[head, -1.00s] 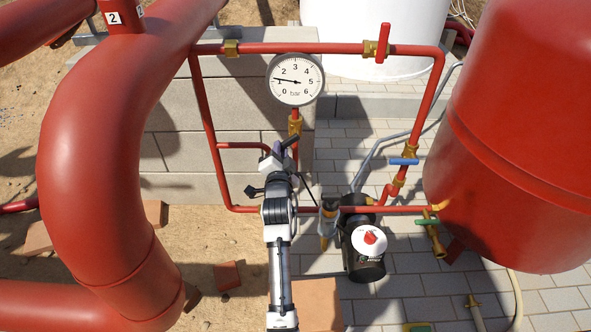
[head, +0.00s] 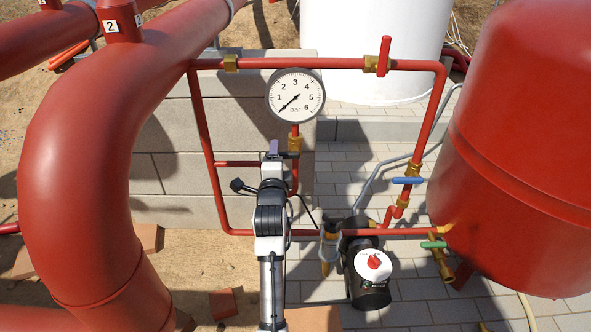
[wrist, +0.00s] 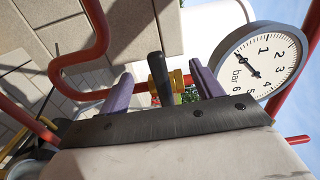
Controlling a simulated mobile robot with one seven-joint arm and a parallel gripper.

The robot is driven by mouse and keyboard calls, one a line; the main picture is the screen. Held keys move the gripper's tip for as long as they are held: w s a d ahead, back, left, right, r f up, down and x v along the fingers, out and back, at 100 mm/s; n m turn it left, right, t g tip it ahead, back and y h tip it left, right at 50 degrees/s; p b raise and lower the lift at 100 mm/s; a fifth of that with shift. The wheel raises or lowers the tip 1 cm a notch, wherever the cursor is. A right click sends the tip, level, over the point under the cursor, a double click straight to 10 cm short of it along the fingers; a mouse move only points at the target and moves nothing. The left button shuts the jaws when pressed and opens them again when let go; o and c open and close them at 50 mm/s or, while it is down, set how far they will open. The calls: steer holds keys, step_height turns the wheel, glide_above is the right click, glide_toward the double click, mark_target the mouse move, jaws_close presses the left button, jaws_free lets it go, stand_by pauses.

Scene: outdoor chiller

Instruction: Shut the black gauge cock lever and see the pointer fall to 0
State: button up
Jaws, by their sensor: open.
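The round white gauge (head: 296,95) hangs under the upper red pipe. Its black pointer aims down-left at 0; the dial also shows in the wrist view (wrist: 258,60). Below it in the head view are the brass gauge cock (head: 295,142) and its black lever (head: 289,155), which lies crosswise to the riser. In the wrist view the lever (wrist: 157,78) stands across the brass cock body (wrist: 178,79). My gripper (head: 273,150) is at the cock, open, with its purple fingers apart on either side of the lever in the wrist view (wrist: 161,85). I cannot tell whether a finger touches it.
A thick red pipe bend (head: 80,170) stands left and a red tank (head: 520,150) right. Red (head: 384,56), blue (head: 408,180) and green (head: 433,245) handles sit on the thin pipework. A black pump (head: 367,278) is below. A block wall (head: 180,110) is behind.

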steer(key=s+b, duration=0.1)
steer(key=s, duration=0.6)
stand_by(0.4)
steer(key=shift+s, duration=0.1)
